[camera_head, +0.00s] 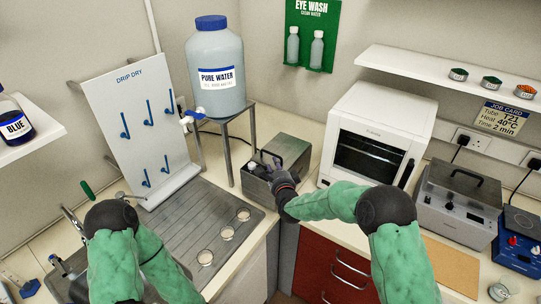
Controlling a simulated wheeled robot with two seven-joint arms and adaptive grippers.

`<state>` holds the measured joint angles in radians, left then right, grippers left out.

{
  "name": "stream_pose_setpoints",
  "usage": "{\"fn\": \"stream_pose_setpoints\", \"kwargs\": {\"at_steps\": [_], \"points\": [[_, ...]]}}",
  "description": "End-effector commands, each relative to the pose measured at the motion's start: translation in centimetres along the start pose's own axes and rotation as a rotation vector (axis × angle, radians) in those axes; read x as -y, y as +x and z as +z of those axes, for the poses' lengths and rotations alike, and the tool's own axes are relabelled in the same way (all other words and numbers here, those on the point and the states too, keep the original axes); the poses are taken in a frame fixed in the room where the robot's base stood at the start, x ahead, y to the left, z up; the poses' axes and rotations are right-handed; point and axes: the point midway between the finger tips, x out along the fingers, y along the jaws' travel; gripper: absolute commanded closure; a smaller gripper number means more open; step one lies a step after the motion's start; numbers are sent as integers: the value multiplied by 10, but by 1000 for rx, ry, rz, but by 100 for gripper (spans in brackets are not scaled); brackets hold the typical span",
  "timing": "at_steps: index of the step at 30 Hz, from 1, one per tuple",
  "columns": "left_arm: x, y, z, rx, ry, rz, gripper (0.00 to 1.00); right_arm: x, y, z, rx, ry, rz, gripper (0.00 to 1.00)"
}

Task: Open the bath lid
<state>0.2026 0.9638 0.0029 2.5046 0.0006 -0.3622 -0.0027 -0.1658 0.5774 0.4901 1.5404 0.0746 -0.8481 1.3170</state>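A grey metal box (292,148) with a closed-looking top and a dark handle-like part stands at the back of the counter, between the water stand and the white oven. My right gripper (273,168) is at the front left of this box's top, close to the dark part. Its fingers are small and dark here, and I cannot tell whether they touch or grip anything. A second grey box (455,218) with a black top handle and a front dial stands at the right; its lid is shut. Which one is the bath is not labelled readably. My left gripper is out of view.
The white oven (372,135) stands right of my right gripper. The water jug (216,75) stands on a metal stand at left. The drip-dry rack (135,130) and sink drainboard (190,225) with several dishes are left. A blue device (516,245) is far right.

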Motion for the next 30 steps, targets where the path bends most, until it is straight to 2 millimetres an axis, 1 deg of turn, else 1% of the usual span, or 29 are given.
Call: {"fn": "stream_pose_setpoints", "kwargs": {"at_steps": [1, 9, 15, 21, 29, 30], "points": [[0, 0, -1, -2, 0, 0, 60, -1, 9, 0, 0, 0, 1, 72], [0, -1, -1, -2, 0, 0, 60, -1, 48, 0, 0, -1, 1, 72], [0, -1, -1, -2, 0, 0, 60, -2, 68, 0, 0, -1, 2, 72], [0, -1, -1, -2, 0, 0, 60, -1, 76, 0, 0, -1, 2, 72], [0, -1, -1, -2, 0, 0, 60, -1, 77, 0, 0, -1, 2, 72], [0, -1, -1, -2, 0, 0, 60, -1, 77, 0, 0, -1, 2, 77]]}}
